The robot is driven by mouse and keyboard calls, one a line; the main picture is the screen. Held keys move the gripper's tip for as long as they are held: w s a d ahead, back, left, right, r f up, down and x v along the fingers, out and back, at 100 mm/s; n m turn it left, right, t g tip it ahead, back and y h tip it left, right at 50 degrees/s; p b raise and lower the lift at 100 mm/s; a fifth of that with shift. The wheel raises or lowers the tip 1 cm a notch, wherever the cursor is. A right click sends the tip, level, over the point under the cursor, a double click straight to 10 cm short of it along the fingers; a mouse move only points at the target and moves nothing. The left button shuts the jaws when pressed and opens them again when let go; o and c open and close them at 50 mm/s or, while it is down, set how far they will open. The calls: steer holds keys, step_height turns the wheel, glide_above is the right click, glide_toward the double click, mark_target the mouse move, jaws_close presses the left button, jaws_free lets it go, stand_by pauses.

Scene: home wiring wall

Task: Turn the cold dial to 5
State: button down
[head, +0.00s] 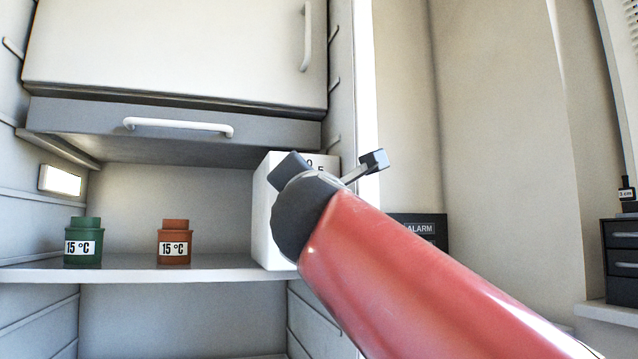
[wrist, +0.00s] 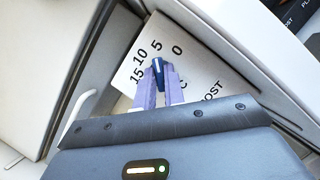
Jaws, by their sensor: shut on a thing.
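The cold dial (wrist: 158,66) is a small dark blue knob on a white panel (wrist: 207,78) printed with 0, 5, 10 and 15. My gripper (wrist: 159,77) is shut on the dial, its two pale purple fingers on either side. The knob's far end lies just below the printed 5 (wrist: 157,46) and seems to point at it; any finer mark on the knob is too small to read. In the head view the white thermostat box (head: 265,222) stands at the right end of the fridge shelf. My red arm hides the dial there.
A green jar (head: 83,248) and an orange jar (head: 174,249), both labelled 15 °C, stand on the shelf (head: 130,273) left of the box. A drawer with a white handle (head: 178,127) hangs above. The fridge side wall (head: 342,120) is close on the right.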

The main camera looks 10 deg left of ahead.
steer(key=shift+m, duration=0.3)
steer(key=c, duration=1.5)
jaws_free()
steer(key=shift+s, duration=0.1)
steer(key=b+v, duration=0.2)
steer(key=v, duration=0.5)
steer(key=shift+s+d+f, duration=0.1)
steer(key=shift+s, duration=0.2)
